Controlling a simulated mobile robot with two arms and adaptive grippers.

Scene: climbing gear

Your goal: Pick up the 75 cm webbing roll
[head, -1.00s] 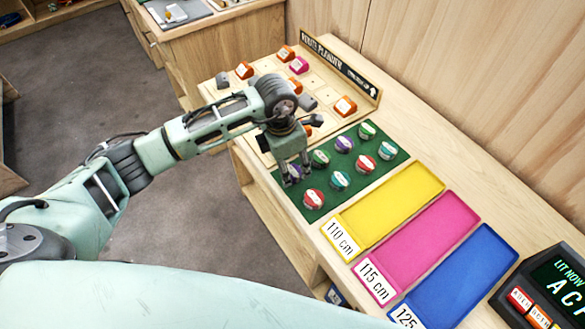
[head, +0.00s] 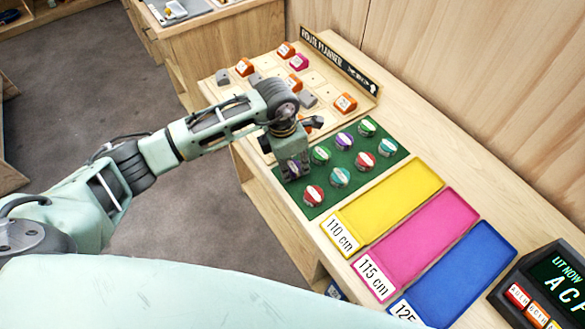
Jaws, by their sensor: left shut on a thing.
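Several small webbing rolls with pale bands sit on a green mat (head: 312,211); their lengths are too small to read, so I cannot tell which is 75 cm. Two red rolls (head: 313,195), teal rolls (head: 339,177), green rolls (head: 320,155) and a purple roll (head: 344,141) stand free. My left gripper (head: 293,174) points down at the mat's left edge, shut on another purple roll (head: 294,169). The fingers hide most of that roll, and I cannot tell whether it still touches the mat. My right gripper is not in view.
Yellow (head: 395,205), pink (head: 430,240) and blue (head: 466,273) trays lie empty to the right; the readable labels are 110 cm and 115 cm. A route planner board (head: 321,82) with orange, grey and magenta blocks stands behind. A dark display box (head: 545,290) is at lower right.

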